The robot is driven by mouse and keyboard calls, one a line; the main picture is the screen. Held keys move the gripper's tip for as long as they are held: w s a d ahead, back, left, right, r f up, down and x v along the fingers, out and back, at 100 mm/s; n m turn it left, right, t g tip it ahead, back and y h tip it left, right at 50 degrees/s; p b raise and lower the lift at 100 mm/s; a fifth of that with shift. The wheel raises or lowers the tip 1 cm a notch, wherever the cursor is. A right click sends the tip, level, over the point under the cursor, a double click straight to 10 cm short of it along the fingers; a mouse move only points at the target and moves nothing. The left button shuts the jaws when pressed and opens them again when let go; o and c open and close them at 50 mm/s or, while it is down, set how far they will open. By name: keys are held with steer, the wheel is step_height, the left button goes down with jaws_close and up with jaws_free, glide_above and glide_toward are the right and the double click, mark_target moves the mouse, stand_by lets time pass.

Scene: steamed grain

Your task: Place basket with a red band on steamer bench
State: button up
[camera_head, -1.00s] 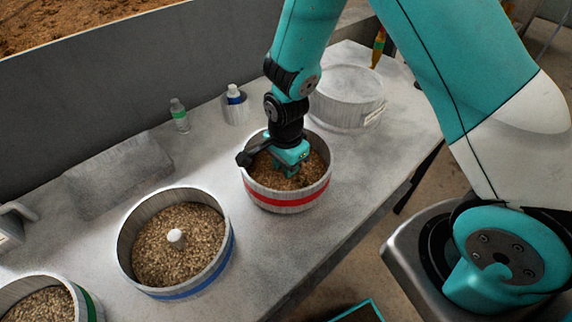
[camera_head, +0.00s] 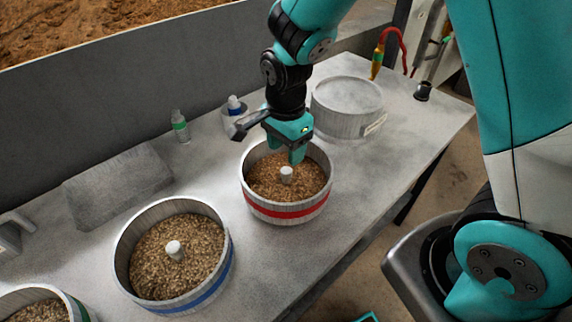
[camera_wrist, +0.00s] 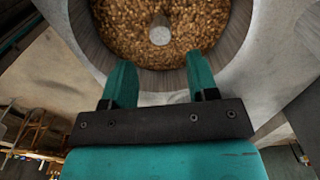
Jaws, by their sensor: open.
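The basket with a red band (camera_head: 287,212) stands upright on the grey bench top (camera_head: 400,165). It is filled with brown grain, and a pale knob (camera_head: 286,174) stands up in its middle. My gripper (camera_head: 291,155) is open and empty above the basket, with its fingers just over the far part of the rim opening. In the wrist view my gripper (camera_wrist: 160,70) has its two fingers spread apart, with the knob (camera_wrist: 160,32) beyond the tips and not between them. The basket's wall (camera_wrist: 92,45) curves around the grain there.
A blue-banded basket (camera_head: 190,291) and a partly cut-off green-banded basket (camera_head: 75,306) stand to the left. A round pale lidded pot (camera_head: 347,105) stands behind at the right. Two small bottles (camera_head: 180,126) (camera_head: 234,106) stand at the back. The bench's right end is mostly clear.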

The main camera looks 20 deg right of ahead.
step_height(320, 180, up, 2)
steer(key=shift+r, duration=0.1)
steer(key=s+a+r+n+y, duration=0.2)
steer(key=s+r+n, duration=0.5)
steer(key=s+n, duration=0.2)
steer(key=s+a+r+n+y, duration=0.2)
steer(key=s+r+n, duration=0.5)
steer(key=n, duration=0.5)
steer(key=s, duration=0.2)
steer(key=shift+s+a+r+n, duration=0.15)
steer(key=shift+s+a+n, duration=0.15)
